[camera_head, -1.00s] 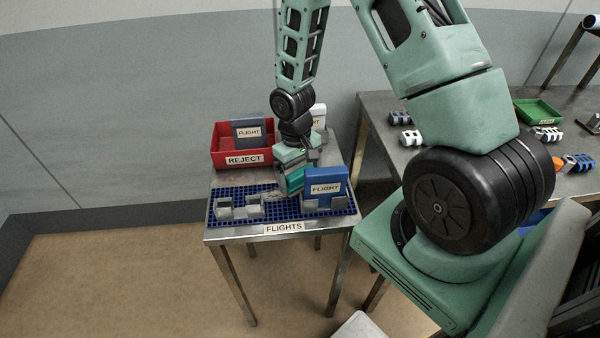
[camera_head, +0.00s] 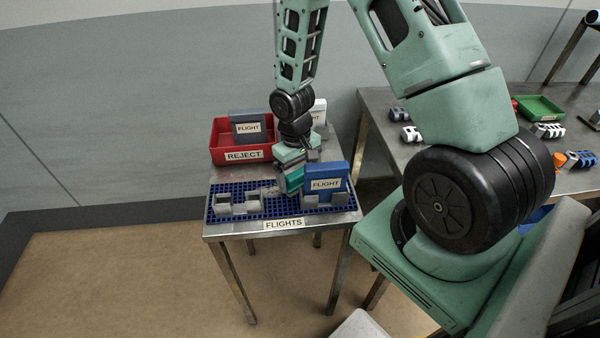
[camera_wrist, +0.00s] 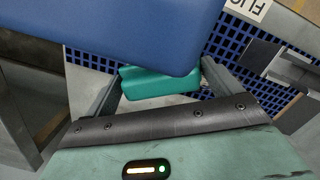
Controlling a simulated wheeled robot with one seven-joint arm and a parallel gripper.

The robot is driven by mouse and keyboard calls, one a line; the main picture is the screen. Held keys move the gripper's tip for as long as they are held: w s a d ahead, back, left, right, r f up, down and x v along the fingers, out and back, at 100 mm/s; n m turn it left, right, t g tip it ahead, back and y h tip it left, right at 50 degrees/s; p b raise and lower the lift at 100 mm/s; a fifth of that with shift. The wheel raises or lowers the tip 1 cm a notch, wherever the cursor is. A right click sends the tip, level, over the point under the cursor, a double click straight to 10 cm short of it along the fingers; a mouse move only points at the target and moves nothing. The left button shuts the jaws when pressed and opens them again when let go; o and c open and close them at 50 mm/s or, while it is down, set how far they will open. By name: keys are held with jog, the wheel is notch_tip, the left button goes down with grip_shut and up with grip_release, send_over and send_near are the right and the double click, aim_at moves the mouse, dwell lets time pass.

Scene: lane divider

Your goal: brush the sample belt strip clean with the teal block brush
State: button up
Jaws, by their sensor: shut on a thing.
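My gripper (camera_head: 290,184) is shut on the teal block brush (camera_head: 293,177), low over the blue grid mat (camera_head: 278,211) on the small steel table. In the wrist view the teal brush (camera_wrist: 160,82) lies between the two fingers. A blue block labelled FLIGHT (camera_head: 335,170) stands just right of the brush; in the wrist view this blue block (camera_wrist: 120,30) covers much of the upper left. I cannot tell whether brush and mat touch. I cannot make out a sample belt strip with certainty.
Grey holders (camera_head: 240,204) sit on the mat's left part, and another is in front of the blue block. A red REJECT bin (camera_head: 227,146) holding a grey FLIGHT block (camera_head: 247,120) stands behind. A white labelled block (camera_head: 320,112) is behind my gripper. A larger table (camera_head: 375,110) is right.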

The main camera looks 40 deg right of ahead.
jog(key=shift+w+a+r, duration=0.1)
jog(key=shift+w+a, duration=0.4)
jog(key=shift+a, duration=0.2)
jog(key=shift+w+a, duration=0.45)
jog(key=shift+a, duration=0.25)
jog(key=shift+w+a, duration=0.5)
jog(key=shift+a, duration=0.25)
jog(key=shift+w+a, duration=0.45)
jog(key=shift+a, duration=0.25)
jog(key=shift+w+a+f, duration=0.1)
jog(key=shift+w+a, duration=0.5)
jog(key=shift+a, duration=0.35)
jog(key=shift+w+a+f, duration=0.1)
jog(key=shift+w+a, duration=0.55)
jog(key=shift+a, duration=0.25)
jog(key=shift+w+a, duration=0.6)
jog(key=shift+a, duration=0.35)
jog(key=shift+r, duration=0.1)
